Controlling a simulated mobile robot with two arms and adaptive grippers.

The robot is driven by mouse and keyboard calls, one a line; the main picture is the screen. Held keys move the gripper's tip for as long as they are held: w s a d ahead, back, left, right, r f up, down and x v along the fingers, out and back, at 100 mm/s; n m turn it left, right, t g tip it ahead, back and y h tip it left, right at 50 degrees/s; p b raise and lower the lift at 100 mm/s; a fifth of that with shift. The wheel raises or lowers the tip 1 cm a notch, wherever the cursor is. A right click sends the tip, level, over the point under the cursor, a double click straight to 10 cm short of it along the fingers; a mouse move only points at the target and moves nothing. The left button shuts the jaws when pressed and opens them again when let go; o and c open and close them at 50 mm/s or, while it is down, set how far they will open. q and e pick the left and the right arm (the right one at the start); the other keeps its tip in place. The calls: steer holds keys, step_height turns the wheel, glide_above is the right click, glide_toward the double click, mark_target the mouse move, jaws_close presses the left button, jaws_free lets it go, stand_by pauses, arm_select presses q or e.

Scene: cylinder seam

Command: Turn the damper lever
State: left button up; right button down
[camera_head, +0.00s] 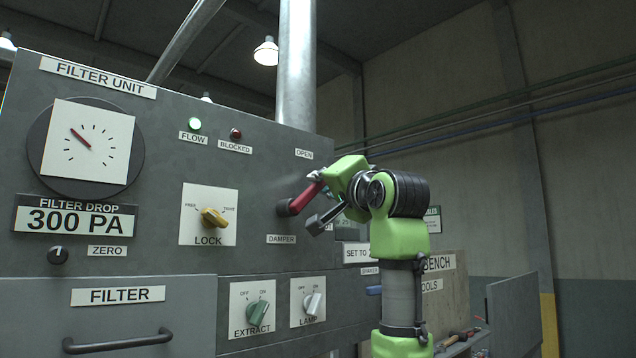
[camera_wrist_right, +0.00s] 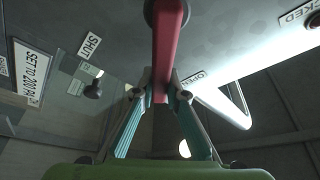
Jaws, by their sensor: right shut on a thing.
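The damper lever (camera_head: 305,198) is a red handle on a dark round hub on the front of the filter unit, above the DAMPER label (camera_head: 281,239). It slants up to the right from its hub, towards the OPEN label (camera_head: 304,154). My right gripper (camera_head: 318,180) is shut on the lever's outer end. In the right wrist view the red lever (camera_wrist_right: 168,45) runs down from its hub between the two teal fingers (camera_wrist_right: 160,92), with the SHUT label (camera_wrist_right: 89,46) to the left and OPEN to the right. My left gripper is not in view.
A drawer handle (camera_head: 118,342) juts out at lower left. A bench (camera_head: 440,300) stands at right.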

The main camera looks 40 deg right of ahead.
steer(key=shift+d, duration=0.1)
stand_by(0.3)
steer(key=c, duration=2)
jaws_free()
steer(key=shift+s, duration=0.15)
steer(key=v, duration=1.2)
steer(key=shift+f, duration=0.1)
